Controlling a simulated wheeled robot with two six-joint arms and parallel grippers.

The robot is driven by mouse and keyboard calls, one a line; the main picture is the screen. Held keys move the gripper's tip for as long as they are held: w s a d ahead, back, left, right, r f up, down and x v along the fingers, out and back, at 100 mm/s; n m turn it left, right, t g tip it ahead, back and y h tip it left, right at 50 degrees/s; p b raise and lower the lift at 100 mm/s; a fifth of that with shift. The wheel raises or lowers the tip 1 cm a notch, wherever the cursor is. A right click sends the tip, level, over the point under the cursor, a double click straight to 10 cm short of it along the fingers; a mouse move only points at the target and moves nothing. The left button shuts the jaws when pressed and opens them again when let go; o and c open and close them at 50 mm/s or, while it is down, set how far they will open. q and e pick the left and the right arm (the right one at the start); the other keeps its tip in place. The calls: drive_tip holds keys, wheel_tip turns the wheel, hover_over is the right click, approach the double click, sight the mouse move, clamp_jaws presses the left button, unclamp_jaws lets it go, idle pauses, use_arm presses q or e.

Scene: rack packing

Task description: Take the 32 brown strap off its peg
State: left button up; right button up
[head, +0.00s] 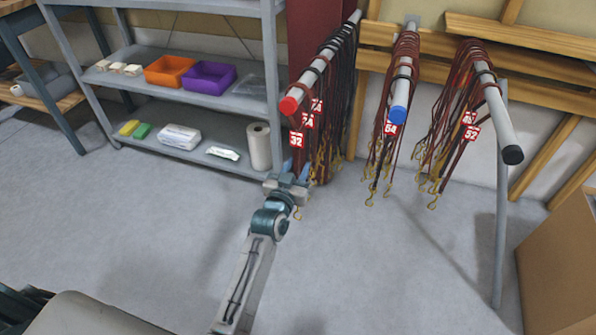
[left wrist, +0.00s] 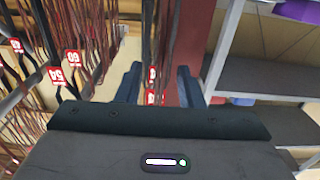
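The tag reading 32 (head: 296,140) hangs at the front of the red-capped peg (head: 290,104), at the left of the rack. Its strap hangs among brown and black straps, and I cannot trace it singly. Other tags hang just behind it. My left gripper (head: 297,171) is low in front of these straps, below the 32 tag. In the left wrist view my left gripper (left wrist: 158,86) has its fingers apart, with brown straps and red tags (left wrist: 152,75) showing between them; it is unclear whether the straps lie between the fingers or beyond. My right gripper is out of view.
A blue-capped peg (head: 398,114) and a black-capped peg (head: 512,155) hold more brown straps with hooks. A grey shelf (head: 180,90) with orange and purple bins stands left of the pegs. A cardboard box (head: 560,270) is at the right. The floor is clear.

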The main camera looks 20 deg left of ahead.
use_arm(q)
drive_tip(key=shift+w, duration=0.45)
drive_tip(key=shift+c, duration=0.2)
clamp_jaws()
